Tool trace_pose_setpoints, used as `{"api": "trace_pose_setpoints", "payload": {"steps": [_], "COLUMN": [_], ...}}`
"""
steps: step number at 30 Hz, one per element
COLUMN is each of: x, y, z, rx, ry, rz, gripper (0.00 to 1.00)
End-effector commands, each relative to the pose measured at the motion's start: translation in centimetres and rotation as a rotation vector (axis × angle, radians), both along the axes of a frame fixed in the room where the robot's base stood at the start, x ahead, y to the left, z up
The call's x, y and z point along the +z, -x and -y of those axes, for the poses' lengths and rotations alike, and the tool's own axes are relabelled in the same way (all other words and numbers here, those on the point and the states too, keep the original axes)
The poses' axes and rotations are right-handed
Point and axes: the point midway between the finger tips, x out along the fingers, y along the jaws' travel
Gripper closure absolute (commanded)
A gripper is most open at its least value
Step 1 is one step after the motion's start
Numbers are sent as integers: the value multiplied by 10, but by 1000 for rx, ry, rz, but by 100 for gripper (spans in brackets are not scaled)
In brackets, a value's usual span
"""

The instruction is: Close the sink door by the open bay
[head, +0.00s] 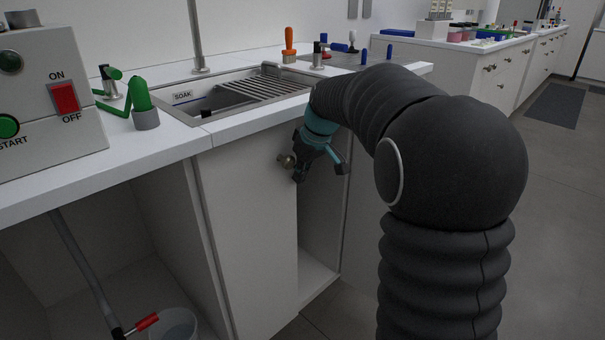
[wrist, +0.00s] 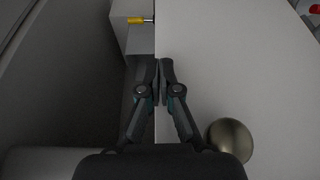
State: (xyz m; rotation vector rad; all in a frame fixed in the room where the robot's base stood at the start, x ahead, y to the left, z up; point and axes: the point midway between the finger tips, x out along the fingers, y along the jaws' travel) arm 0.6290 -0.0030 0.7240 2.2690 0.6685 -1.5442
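The sink door (head: 245,230) is a pale panel under the sink, beside the open bay (head: 120,235). It stands ajar, with a gap (head: 318,225) into the cabinet at its right edge. Its round metal knob (head: 286,161) is near the top of that edge. My gripper (head: 300,178) is beside the knob at the door's free edge. In the wrist view my gripper (wrist: 162,75) has its fingertips together over the door edge, with nothing visible between them. The door face (wrist: 225,70) fills the right side there, with the knob (wrist: 230,140) at lower right. Contact with the door is unclear.
The sink (head: 235,95) and worktop edge (head: 255,125) lie above the door. The open bay holds a bucket (head: 178,325) and a red-handled hose fitting (head: 146,321). A control box (head: 45,90) stands at left. Clear floor (head: 560,200) lies to the right.

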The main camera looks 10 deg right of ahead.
Motion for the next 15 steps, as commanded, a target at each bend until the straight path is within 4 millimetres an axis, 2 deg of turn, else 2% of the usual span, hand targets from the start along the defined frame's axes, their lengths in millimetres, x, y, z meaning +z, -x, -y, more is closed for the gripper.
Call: {"api": "trace_pose_setpoints", "payload": {"steps": [4, 10, 12, 15], "x": [3, 0, 20, 40], "y": [2, 25, 29, 36], "z": [0, 22, 25, 28], "rx": [3, -2, -1, 0], "ry": [-6, -2, -1, -1], "rz": [17, 8, 11, 9], "gripper": [100, 100, 100, 100]}}
